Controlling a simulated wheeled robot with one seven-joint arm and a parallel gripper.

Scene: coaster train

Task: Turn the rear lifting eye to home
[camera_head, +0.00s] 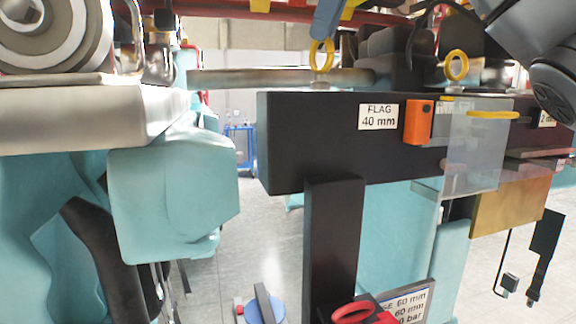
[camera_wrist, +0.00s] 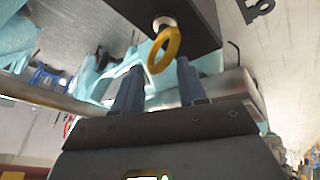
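Two yellow lifting eyes stand on top of a black beam (camera_head: 285,140) in the head view: a left one (camera_head: 313,55) and a right one (camera_head: 456,53). No label shows which is the rear one. A blue finger of my gripper (camera_head: 328,18) comes down from the top edge, just above the left eye and partly over its ring. In the wrist view my gripper (camera_wrist: 158,76) has its two blue fingers apart, with one yellow eye (camera_wrist: 154,55) beyond the tips and between them. The ring looks tilted there; I cannot tell whether a finger touches it.
The beam carries a "FLAG 40 mm" label (camera_head: 379,117), an orange block (camera_head: 418,122) and a clear panel (camera_head: 470,150). Dark machine parts (camera_head: 400,60) stand behind the eyes. A pale block (camera_head: 90,115) and a turquoise housing (camera_head: 170,190) are at left.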

